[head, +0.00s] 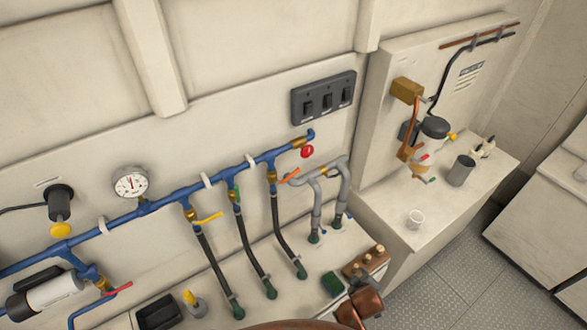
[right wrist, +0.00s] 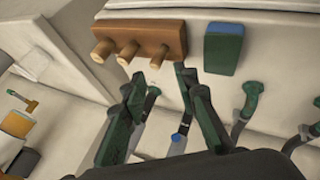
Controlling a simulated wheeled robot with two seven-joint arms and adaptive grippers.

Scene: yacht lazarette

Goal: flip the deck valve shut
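The blue pipe manifold (head: 165,200) runs along the wall with several brass valves on its hose drops. The yellow lever (head: 208,217) and the orange lever (head: 290,179) stick out across their drops; the green lever (head: 237,194) lies roughly along its hose. A red lever (head: 117,289) is at lower left. No label readable here tells which is the deck valve. My right gripper (head: 360,303) is at the bottom of the head view, low and right of the valves. In the right wrist view its dark fingers (right wrist: 160,85) are apart with nothing between them. My left gripper is out of view.
Near my right gripper are a wooden block with pegs (head: 366,262) and a green sponge (head: 332,284). Grey pipes (head: 330,190) stand right of the hoses. A gauge (head: 131,183), a switch panel (head: 324,97) and a red knob (head: 306,152) are around the manifold.

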